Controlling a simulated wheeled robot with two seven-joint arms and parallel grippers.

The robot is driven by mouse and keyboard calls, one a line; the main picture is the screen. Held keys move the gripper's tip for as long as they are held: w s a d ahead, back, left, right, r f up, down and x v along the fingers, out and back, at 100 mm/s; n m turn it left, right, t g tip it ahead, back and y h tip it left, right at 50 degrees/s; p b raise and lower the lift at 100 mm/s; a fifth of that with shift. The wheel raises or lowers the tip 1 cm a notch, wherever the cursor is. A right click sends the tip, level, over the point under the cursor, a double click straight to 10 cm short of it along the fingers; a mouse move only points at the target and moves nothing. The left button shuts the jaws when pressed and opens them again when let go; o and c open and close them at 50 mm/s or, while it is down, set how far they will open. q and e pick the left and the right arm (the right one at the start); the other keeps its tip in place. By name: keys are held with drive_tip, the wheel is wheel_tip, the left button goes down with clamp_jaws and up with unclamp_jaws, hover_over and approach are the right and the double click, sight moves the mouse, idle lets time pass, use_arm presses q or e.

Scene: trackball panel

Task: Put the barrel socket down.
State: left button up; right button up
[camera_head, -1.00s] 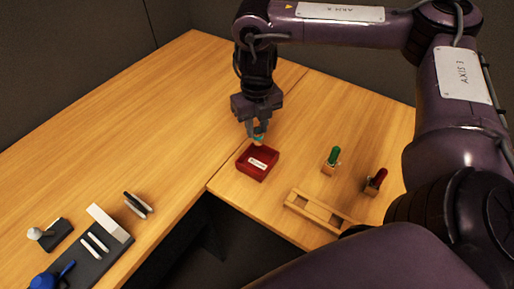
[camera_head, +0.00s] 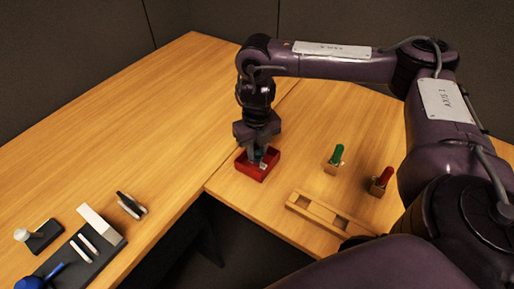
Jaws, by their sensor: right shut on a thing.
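My right gripper (camera_head: 257,157) points down into the red tray (camera_head: 257,176), with its fingertips inside the tray's walls. It is shut on a small teal and tan piece, the barrel socket (camera_head: 259,155), which is mostly hidden by the fingers. I cannot tell whether the socket touches the tray floor. My left gripper is not in view.
A green-topped piece (camera_head: 336,157) and a red-topped piece (camera_head: 381,180) stand in wooden blocks to the right. A wooden rack (camera_head: 327,213) with slots lies in front. A dark mat (camera_head: 68,262) with tools is at lower left. The left tabletop is largely clear.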

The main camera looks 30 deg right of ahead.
drive_tip(key=o, duration=1)
drive_tip(key=shift+f, duration=0.15)
wheel_tip(320, 180, up, 12)
drive_tip(key=p, duration=0.5)
drive_tip(key=shift+r, duration=0.2)
